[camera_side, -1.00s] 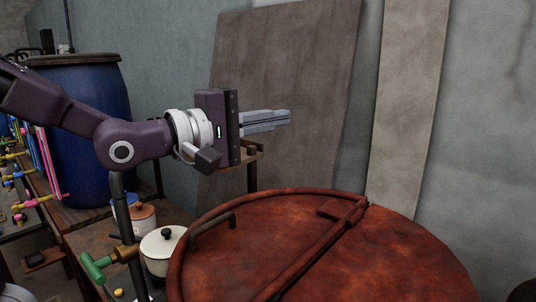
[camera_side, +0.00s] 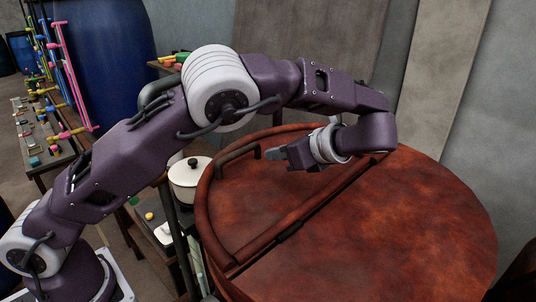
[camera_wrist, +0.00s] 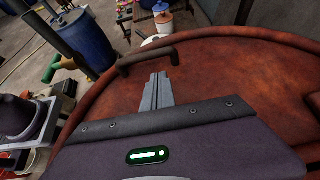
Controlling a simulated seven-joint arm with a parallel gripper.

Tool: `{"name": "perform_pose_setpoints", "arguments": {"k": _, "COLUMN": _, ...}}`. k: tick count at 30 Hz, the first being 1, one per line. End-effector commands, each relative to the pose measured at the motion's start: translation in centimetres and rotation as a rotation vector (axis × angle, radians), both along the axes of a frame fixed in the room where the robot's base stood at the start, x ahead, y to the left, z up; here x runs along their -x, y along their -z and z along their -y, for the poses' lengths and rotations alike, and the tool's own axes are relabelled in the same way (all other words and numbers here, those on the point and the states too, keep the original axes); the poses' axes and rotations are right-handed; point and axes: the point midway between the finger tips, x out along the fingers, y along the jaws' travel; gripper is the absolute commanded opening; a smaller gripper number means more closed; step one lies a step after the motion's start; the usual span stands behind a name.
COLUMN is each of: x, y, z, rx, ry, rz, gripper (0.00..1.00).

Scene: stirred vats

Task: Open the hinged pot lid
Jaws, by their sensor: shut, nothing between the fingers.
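The pot is a large rust-red round vat, and its hinged lid (camera_side: 222,196) is the left section of the top, lying flat and closed. A dark bar handle (camera_side: 236,157) stands up near the lid's outer rim; in the wrist view the handle (camera_wrist: 148,59) lies just beyond the fingertips. My gripper (camera_side: 270,155) is shut and empty, above the lid, pointing left at the handle. In the wrist view its fingers (camera_wrist: 159,77) are together, close to the handle's right part. I cannot tell whether they touch it.
The fixed half of the top (camera_side: 400,215) lies right of the hinge seam (camera_side: 285,232). A white lidded pot (camera_side: 188,180) stands left of the vat. A blue barrel (camera_side: 110,60) and a rack of coloured pipes (camera_side: 68,65) stand behind left. Boards (camera_side: 438,75) lean on the wall.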

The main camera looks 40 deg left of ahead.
Motion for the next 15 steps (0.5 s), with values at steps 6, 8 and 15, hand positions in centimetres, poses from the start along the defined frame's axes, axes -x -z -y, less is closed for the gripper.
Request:
{"name": "perform_pose_setpoints", "arguments": {"k": 6, "x": 0.1, "y": 2.2, "z": -4.0, "rx": 0.000, "ry": -0.004, "rz": 0.000, "gripper": 0.00}}
{"name": "perform_pose_setpoints", "arguments": {"k": 8, "x": 0.1, "y": 2.8, "z": -4.9, "rx": 0.001, "ry": -0.004, "rz": 0.000, "gripper": 0.00}}
{"name": "perform_pose_setpoints", "arguments": {"k": 15, "x": 0.0, "y": 4.1, "z": -7.0, "rx": 0.003, "ry": -0.002, "rz": 0.003, "gripper": 0.00}}
